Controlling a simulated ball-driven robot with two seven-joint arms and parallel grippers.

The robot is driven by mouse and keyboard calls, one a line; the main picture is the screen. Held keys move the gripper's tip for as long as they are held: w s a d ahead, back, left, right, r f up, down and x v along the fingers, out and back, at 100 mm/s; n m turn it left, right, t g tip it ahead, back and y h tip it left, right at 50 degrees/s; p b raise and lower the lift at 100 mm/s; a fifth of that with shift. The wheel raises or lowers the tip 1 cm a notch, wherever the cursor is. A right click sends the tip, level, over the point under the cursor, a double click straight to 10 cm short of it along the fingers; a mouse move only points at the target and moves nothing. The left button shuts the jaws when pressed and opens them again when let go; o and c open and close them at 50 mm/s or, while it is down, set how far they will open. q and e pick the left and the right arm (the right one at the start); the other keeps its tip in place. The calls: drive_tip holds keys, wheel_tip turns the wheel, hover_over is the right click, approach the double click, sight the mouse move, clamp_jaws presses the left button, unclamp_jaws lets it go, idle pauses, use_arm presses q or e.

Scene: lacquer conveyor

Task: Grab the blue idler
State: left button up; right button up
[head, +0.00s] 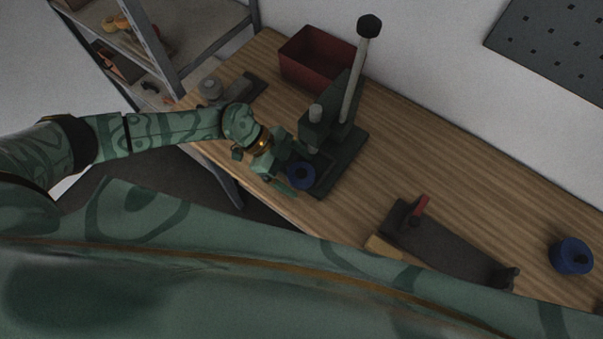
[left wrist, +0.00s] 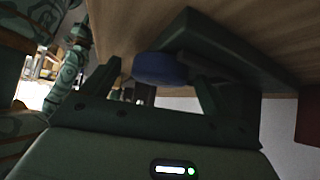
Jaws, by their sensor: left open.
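A blue idler (head: 301,175), a short ring-shaped wheel with a dark centre, sits at the front of the dark green press base (head: 345,170). My left gripper (head: 295,173) is at the idler, with a finger on its near side. In the left wrist view the idler (left wrist: 160,69) shows between and beyond the two open fingers of my left gripper (left wrist: 155,85). I cannot tell whether a finger touches it. A second blue round part (head: 570,256) stands at the far right of the bench. My right gripper is not in view.
The press has a tall lever (head: 355,70) with a dark knob. A red bin (head: 318,58) stands behind it. A grey shelf rack (head: 205,45) is at the left. Bare wood (head: 440,150) lies between the press and wall.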

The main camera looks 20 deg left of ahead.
use_arm(q)
drive_tip(key=c, duration=1.2)
drive_tip(key=shift+r, duration=0.1)
drive_tip(key=shift+c, duration=0.2)
